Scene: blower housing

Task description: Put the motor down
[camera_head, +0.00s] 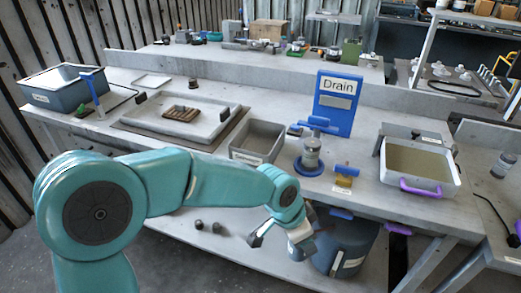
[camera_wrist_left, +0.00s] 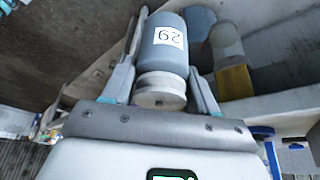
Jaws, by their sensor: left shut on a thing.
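In the left wrist view the motor (camera_wrist_left: 171,60) is a dark grey cylinder with a lighter grey round end and a white two-digit label. My left gripper (camera_wrist_left: 163,78) is shut on it, with one finger on each side. In the head view my left gripper (camera_head: 283,236) is low at the bench's front edge, in front of a dark blue bin. I cannot make out the motor clearly there. My right gripper is in neither view.
The dark blue bin (camera_head: 345,247) stands below the bench. On the bench (camera_head: 250,105) are a grey open tray (camera_head: 257,138), a blue Drain sign (camera_head: 337,104), a clear cylinder on a blue base (camera_head: 311,155) and a purple-handled basin (camera_head: 418,168). Small dark pieces (camera_head: 206,227) lie on the lower shelf.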

